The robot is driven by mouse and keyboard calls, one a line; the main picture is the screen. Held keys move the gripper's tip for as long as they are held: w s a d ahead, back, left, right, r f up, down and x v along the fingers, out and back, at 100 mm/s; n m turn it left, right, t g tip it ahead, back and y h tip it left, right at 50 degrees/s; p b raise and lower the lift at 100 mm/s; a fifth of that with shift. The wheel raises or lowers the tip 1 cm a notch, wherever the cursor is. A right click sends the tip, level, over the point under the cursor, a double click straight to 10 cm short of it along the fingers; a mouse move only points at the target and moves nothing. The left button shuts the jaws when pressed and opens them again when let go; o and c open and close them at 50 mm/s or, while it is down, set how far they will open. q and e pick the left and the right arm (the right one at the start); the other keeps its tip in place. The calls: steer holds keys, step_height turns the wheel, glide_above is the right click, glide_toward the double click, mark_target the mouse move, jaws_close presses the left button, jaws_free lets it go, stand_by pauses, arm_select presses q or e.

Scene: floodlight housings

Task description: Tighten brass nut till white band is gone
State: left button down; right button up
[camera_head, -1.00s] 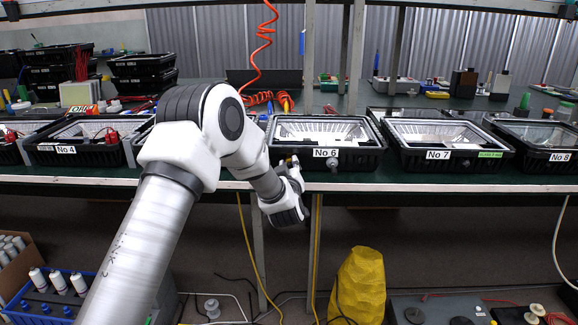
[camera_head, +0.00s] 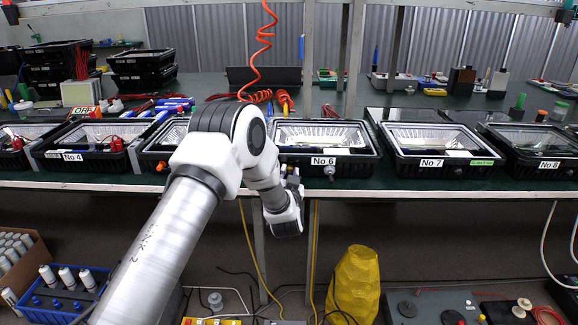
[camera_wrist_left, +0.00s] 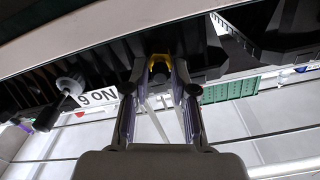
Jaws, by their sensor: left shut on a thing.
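The No 6 housing (camera_head: 360,165) is a black floodlight frame on the green bench, with its label (camera_head: 323,160) on the front wall. My left gripper (camera_head: 292,178) is at that front wall, left of the label. In the left wrist view the label (camera_wrist_left: 98,98) is upside down. There the gripper (camera_wrist_left: 160,70) is shut on a small yellow brass nut (camera_wrist_left: 158,62) against the black housing. The fingers cover much of the nut. I cannot make out a white band. My right gripper is not in view.
A grey knob-like fitting (camera_head: 330,171) sticks out of the housing front below the label; it shows in the left wrist view (camera_wrist_left: 70,86). The No 7 (camera_head: 400,160) and No 4 (camera_head: 50,148) housings stand along the bench. A yellow sack (camera_head: 357,285) stands on the floor.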

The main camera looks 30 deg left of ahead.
arm_select(q)
steer(key=m+p, duration=0.1)
steer(key=m, duration=0.1)
steer(key=m+p, duration=0.2)
steer(key=shift+w+d+r+m, duration=0.1)
steer(key=shift+r+m, duration=0.1)
steer(key=shift+m, duration=0.1)
steer(key=shift+f+m+p, duration=0.2)
steer(key=shift+m+p, duration=0.9)
steer(key=shift+m, duration=0.5)
steer(key=c, duration=0.9)
jaws_free()
steer(key=shift+f, duration=0.1)
steer(key=shift+c, duration=0.2)
steer(key=v, duration=1.2)
